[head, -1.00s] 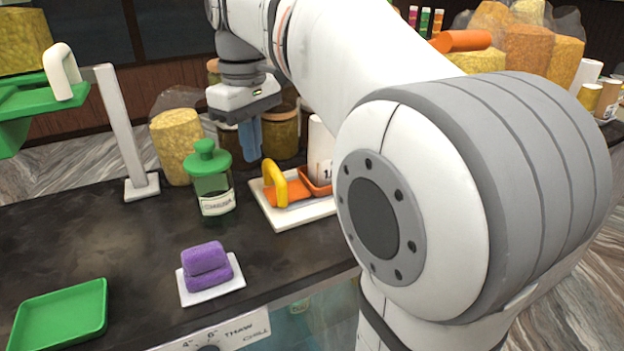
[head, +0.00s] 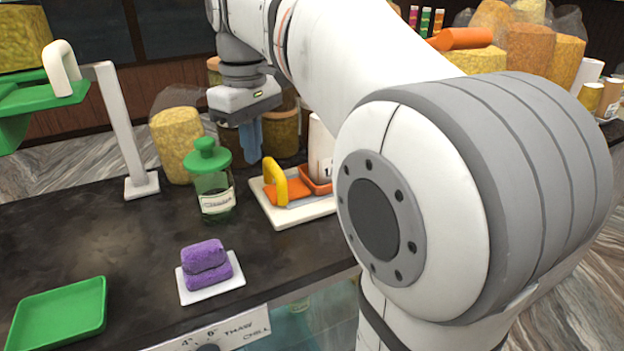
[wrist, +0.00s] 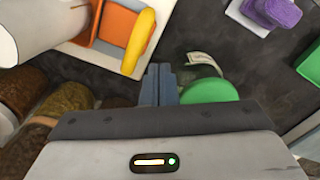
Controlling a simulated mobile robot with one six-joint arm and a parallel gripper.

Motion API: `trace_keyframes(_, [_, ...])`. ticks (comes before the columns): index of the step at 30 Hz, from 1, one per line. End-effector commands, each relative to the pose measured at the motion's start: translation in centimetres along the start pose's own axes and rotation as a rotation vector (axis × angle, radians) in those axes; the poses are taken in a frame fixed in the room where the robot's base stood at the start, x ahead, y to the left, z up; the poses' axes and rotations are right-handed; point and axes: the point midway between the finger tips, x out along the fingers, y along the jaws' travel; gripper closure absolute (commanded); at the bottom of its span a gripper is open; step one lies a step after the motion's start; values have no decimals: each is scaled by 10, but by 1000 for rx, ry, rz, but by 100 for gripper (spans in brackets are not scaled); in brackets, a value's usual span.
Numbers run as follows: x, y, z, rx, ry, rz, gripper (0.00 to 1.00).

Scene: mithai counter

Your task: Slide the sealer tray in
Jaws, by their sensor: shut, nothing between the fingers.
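The sealer appears to be the white, shallow-rimmed base (head: 297,215) on the counter. An orange tray (head: 291,190) with an arched yellow handle (head: 275,181) sits on it, beside an orange holder (head: 318,183) with a white roll. The orange tray (wrist: 118,22) and yellow handle (wrist: 139,42) also show in the wrist view. I cannot tell how far in the tray is. My gripper (head: 250,150) is shut and empty, pointing down behind and left of the handle, apart from it. Its fingers (wrist: 160,72) show in the wrist view between the handle and a green lid.
A green-lidded jar (head: 213,190) stands close to the left of the sealer. Jars of brown and yellow food stand behind my gripper. A white post (head: 126,130), a purple-sweets plate (head: 212,290) and a green tray (head: 62,316) are further left. The counter between them is clear.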

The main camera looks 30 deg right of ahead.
Motion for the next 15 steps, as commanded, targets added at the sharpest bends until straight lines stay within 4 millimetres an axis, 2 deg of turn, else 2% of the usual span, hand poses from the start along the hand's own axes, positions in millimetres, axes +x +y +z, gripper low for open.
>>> trace_keyframes(15, [45, 0, 0, 1, -1, -1, 100])
